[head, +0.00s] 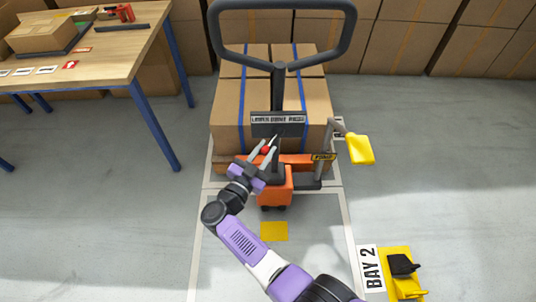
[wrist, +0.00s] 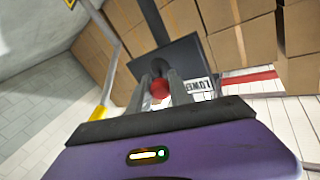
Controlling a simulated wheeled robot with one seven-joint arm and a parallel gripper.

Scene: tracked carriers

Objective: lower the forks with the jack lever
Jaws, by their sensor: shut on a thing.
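The jack lever ends in a red knob (head: 266,149), in front of the dark sign plate (head: 279,130) on the pallet jack's mast. My gripper (head: 269,148) is shut on this knob. In the wrist view the red knob (wrist: 160,88) sits between my two grey fingers. The jack has an orange body (head: 274,187) and a large dark loop handle (head: 283,63). Part of the plate's lettering (wrist: 199,88) shows in the wrist view. The forks are hidden by the jack body and the stacked cartons (head: 234,107) with blue straps.
A yellow part (head: 359,149) on a grey bracket juts out right of the jack. A wooden table (head: 110,56) with blue legs stands at the left. Open grey floor (head: 440,170) lies to the right.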

